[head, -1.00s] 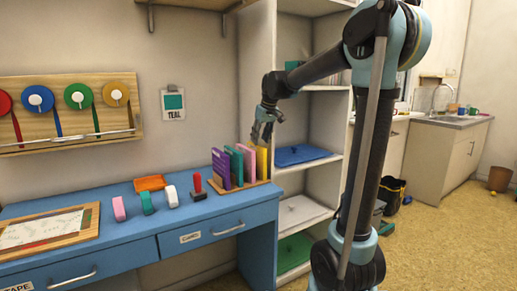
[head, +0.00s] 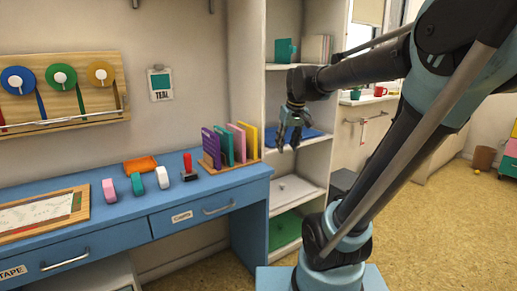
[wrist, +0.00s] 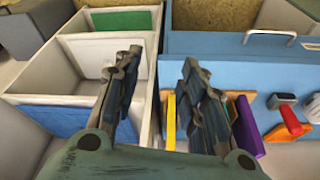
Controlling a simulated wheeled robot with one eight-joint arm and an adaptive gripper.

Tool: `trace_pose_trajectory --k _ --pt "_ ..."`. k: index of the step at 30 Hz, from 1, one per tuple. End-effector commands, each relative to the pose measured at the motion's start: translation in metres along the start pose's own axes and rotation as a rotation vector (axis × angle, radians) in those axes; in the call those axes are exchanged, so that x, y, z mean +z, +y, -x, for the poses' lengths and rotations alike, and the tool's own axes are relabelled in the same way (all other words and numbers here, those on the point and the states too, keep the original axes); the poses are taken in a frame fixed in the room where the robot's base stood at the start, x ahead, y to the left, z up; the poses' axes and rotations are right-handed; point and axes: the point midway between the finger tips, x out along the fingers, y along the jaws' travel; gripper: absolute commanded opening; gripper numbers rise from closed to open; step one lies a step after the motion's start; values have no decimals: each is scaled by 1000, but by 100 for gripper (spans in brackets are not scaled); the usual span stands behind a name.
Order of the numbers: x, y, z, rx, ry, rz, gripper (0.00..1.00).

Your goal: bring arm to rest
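My gripper (head: 290,137) hangs at the end of my arm in front of the shelf unit, to the right of the card rack. In the wrist view my gripper (wrist: 155,80) points down with its two fingers apart and nothing between them. Below it in that view are the shelf edge on the left and the blue desk on the right.
The blue desk (head: 130,215) holds a rack of coloured cards (head: 222,146), a red-handled stamp (head: 188,166), an orange tray (head: 140,164) and pink, teal and white blocks. The shelf unit (head: 245,80) stands beside it. A TEAL sign (head: 161,84) hangs on the wall. Open floor lies right.

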Motion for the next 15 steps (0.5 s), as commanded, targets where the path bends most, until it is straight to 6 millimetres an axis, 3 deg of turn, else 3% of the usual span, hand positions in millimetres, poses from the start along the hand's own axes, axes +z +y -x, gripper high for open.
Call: trace_pose_trajectory --k 3,15 --pt "48 8 -11 16 -17 -51 38" --pt "193 17 -67 67 -75 -222 38"
